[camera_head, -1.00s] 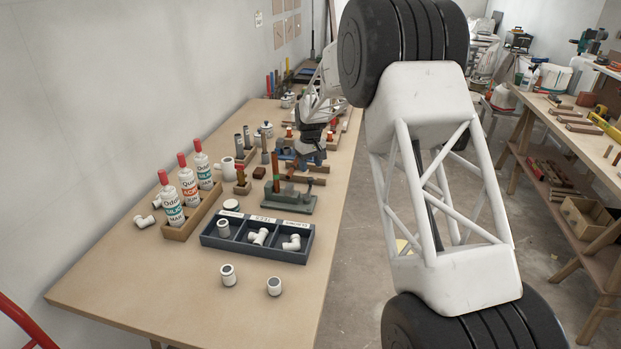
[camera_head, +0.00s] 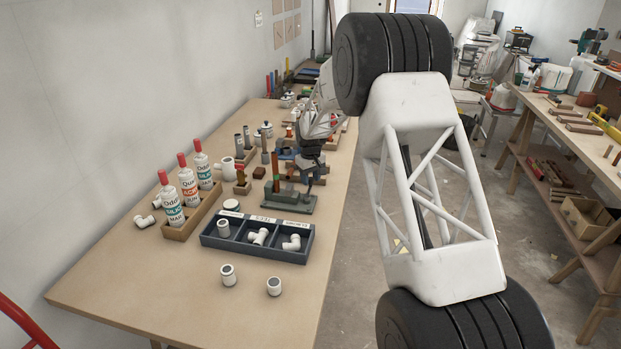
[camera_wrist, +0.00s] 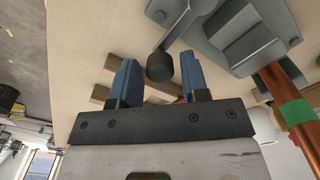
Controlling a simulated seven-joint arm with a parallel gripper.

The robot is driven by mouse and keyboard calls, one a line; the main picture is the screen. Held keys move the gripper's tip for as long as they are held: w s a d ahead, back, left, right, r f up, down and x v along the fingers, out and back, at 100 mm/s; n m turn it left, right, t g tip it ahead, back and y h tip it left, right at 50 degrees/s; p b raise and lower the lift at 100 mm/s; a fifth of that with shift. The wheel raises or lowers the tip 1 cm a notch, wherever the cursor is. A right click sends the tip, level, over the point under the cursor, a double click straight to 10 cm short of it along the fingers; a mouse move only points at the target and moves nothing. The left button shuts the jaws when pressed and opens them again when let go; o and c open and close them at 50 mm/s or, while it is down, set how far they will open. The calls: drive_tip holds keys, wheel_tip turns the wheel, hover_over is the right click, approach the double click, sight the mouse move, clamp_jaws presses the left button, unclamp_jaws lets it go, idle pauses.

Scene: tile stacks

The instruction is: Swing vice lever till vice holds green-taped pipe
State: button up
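The grey-green vice (camera_head: 290,203) stands on the bench, and its body also shows at the top right of the wrist view (camera_wrist: 222,35). A copper pipe (camera_wrist: 285,82) with a green tape band (camera_wrist: 296,112) stands at the vice; the band also shows in the head view (camera_head: 276,186). The vice lever (camera_wrist: 178,28) ends in a dark round knob (camera_wrist: 160,67). My gripper (camera_wrist: 160,60) is open, its blue fingers apart on either side of the knob. I cannot tell whether either finger touches it. The jaws' grip on the pipe is not clear.
A dark divided tray (camera_head: 255,252) with white fittings lies in front of the vice. Bottles (camera_head: 188,187) in a wooden holder stand to the left. Wooden blocks and holders crowd the bench behind the vice. The bench front (camera_head: 180,290) is mostly clear.

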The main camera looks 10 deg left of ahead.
clamp_jaws()
drive_tip(key=shift+d, duration=0.1)
drive_tip(key=shift+s+d+m, duration=0.1)
drive_tip(key=shift+d+m, duration=0.6)
drive_tip(key=shift+m, duration=0.7)
drive_tip(key=m, duration=0.1)
drive_tip(key=d+m, duration=0.1)
drive_tip(key=shift+s+d+m, duration=0.15)
drive_tip(key=shift+s+m, duration=0.1)
drive_tip(key=shift+m, duration=0.05)
drive_tip(key=m, duration=0.2)
drive_tip(key=s+d+m, duration=0.2)
drive_tip(key=m, duration=0.1)
drive_tip(key=shift+d+m, duration=0.1)
drive_tip(key=shift+m, duration=0.2)
drive_tip(key=shift+s+d+m, duration=0.25)
drive_tip(key=shift+s+m, duration=0.35)
drive_tip(key=shift+m, duration=0.6)
drive_tip(key=shift+s+d+m, duration=0.25)
drive_tip(key=shift+s+m, duration=0.3)
drive_tip(key=shift+m, duration=0.65)
